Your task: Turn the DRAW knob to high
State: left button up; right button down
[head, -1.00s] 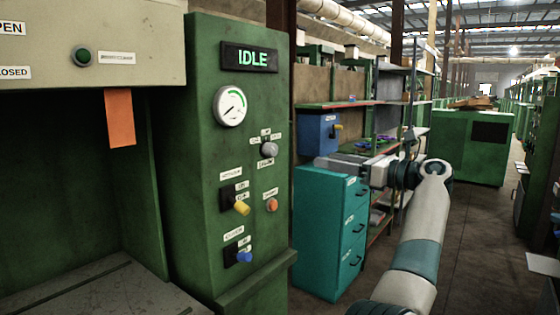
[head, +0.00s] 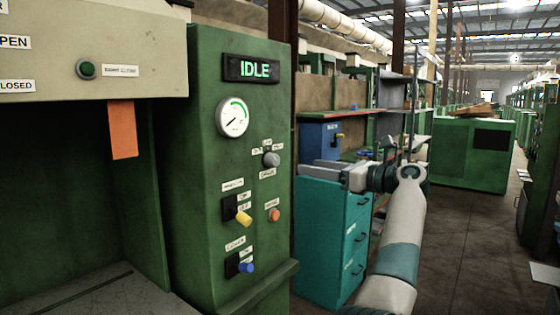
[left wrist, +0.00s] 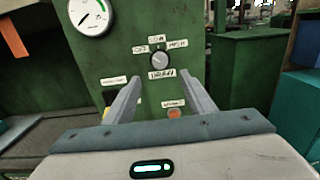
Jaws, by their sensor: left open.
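The DRAW knob (head: 271,159) is a small grey round knob on the upper right of the green machine panel (head: 205,190). In the left wrist view the knob (left wrist: 160,60) has OFF, LOW and HIGH labels around its top and a DRAW label below. I cannot tell for sure which label its pointer faces. My left gripper (head: 308,169) is open and empty, to the right of the panel with its fingers towards it. In the left wrist view the knob shows between and beyond the fingertips (left wrist: 161,79), apart from them. My right gripper is not in view.
A dial gauge (head: 232,117) and a lit IDLE display (head: 251,69) are above the knob. An orange button (head: 274,215), a yellow-handled switch (head: 243,217) and a blue-handled switch (head: 246,267) are below. A teal drawer cabinet (head: 318,235) stands under my left gripper.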

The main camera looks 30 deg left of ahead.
pick_arm(q)
jog(key=p, duration=0.1)
send_near(277, 161)
jog(key=a, duration=0.3)
jog(key=a+p, duration=0.1)
jog(key=a, duration=0.3)
jog(key=shift+w, duration=0.15)
jog(key=shift+w+a, duration=0.1)
jog(key=shift+a, duration=0.8)
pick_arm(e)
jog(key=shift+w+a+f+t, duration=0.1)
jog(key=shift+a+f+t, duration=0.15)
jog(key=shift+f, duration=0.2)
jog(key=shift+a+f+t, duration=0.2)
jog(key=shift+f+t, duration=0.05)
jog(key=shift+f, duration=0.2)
pick_arm(q)
jog(key=shift+c, duration=0.3)
jog(key=c, duration=1)
